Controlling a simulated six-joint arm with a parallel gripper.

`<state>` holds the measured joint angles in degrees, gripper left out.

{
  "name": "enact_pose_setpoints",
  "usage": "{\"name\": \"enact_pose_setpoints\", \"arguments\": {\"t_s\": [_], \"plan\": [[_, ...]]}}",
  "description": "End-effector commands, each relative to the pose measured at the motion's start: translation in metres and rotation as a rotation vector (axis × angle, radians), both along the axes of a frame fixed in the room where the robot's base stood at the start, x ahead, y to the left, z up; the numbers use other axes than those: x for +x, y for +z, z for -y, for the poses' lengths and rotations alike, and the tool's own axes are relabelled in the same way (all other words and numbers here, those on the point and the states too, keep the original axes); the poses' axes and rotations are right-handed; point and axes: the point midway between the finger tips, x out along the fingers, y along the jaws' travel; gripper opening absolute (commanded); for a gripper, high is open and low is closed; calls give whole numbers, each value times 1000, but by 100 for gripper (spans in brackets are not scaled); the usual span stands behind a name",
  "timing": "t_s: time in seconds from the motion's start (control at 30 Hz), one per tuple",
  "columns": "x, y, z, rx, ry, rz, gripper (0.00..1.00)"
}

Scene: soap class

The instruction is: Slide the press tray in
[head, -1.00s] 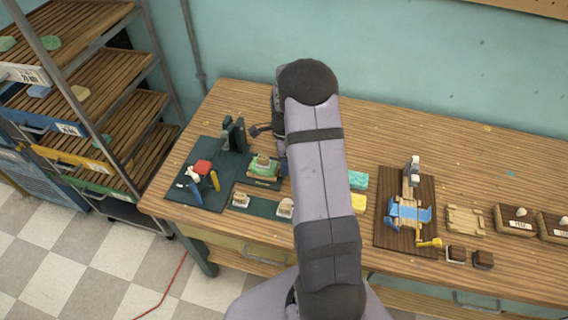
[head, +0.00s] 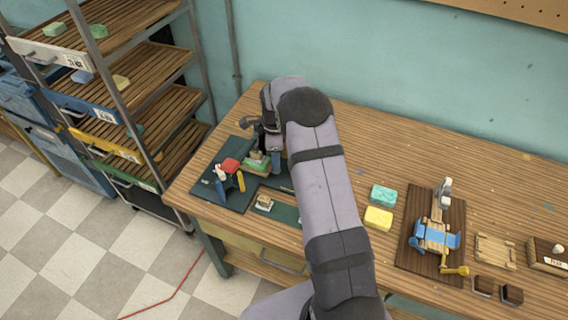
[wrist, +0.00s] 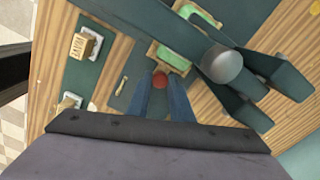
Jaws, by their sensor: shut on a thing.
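The press (wrist: 220,65) is dark green with a grey round top and partly covers the tray in the wrist view. The press tray (wrist: 170,60) has a tan rim and green inside; a green part also shows beyond a press arm. In the head view the tray (head: 258,168) sits on the dark green base (head: 211,186), close beside the press. My gripper (wrist: 160,92) is shut on a red knob (wrist: 160,80) at the tray's near side. In the head view my gripper (head: 275,160) hides much of the press.
A red-topped item with blue and yellow parts (head: 230,167) stands left of the tray. Teal (head: 383,195) and yellow (head: 379,217) soaps lie right of my arm. A shelf rack (head: 135,110) stands at left.

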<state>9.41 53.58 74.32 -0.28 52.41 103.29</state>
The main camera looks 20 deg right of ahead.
Motion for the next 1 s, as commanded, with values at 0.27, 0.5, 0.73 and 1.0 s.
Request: {"name": "enact_pose_setpoints", "arguments": {"t_s": [0.27,0.5,0.73,1.0], "plan": [[4,2,-4,5,0,13,32],[3,1,-3,4,0,9,39],[3,8,-2,3,1,9,39],[3,42,-2,4,1,12,39]]}}
